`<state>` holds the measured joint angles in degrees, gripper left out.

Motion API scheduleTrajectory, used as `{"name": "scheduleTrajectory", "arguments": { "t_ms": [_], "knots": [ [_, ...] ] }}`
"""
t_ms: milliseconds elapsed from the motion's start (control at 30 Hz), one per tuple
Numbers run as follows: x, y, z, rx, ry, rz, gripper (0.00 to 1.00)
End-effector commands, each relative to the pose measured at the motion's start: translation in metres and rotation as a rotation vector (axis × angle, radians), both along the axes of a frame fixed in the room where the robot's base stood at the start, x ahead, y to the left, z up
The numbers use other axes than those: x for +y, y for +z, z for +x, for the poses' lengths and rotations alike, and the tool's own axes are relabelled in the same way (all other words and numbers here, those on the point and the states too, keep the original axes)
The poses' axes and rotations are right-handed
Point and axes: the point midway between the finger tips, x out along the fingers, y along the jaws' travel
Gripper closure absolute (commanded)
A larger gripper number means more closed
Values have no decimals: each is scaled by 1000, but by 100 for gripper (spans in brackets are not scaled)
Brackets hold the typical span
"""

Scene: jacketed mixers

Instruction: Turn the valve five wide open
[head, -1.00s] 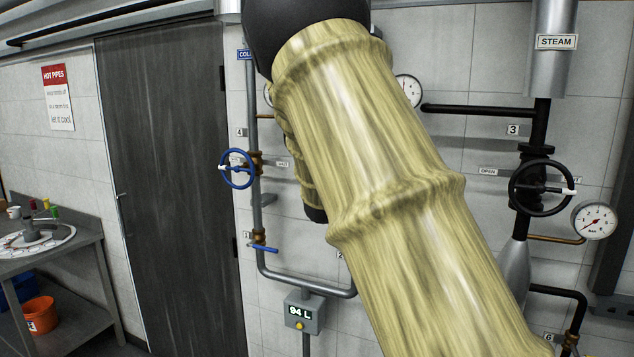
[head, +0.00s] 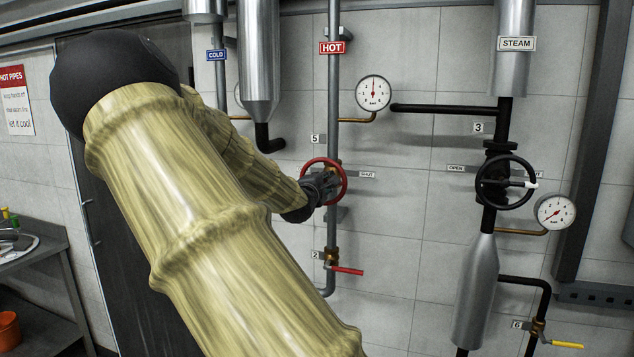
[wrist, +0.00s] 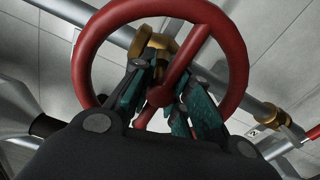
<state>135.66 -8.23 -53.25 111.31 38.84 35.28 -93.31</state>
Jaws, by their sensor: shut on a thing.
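Valve five is a red handwheel (head: 345,178) on the upright HOT pipe, beside the number plate 5 (head: 318,139). My gripper (head: 322,187) reaches it from the left and covers part of its left side and middle. In the wrist view the red rim (wrist: 240,62) arches over my gripper (wrist: 165,98). Its dark and teal fingers lie inside the rim, on either side of the hub and a spoke, and are shut on the wheel. A brass fitting shows behind it. A SHUT plate (head: 367,175) is to the right of the wheel.
Below is a red lever valve (head: 346,270) marked 2. To the right are a black handwheel (head: 507,183) on the STEAM pipe and a gauge (head: 556,212). Another gauge (head: 374,92) is above the red wheel. My arm hides much of the left wall.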

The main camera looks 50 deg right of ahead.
Motion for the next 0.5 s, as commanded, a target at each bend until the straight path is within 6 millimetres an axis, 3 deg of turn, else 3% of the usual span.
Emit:
{"name": "scheduleTrajectory", "arguments": {
  "t_ms": [400,433,500],
  "knots": [
    [0,-3,-1,12,0,-1,100],
    [0,-3,-1,12,0,-1,78],
    [0,-2,-1,11,0,-1,66]
  ]
}}
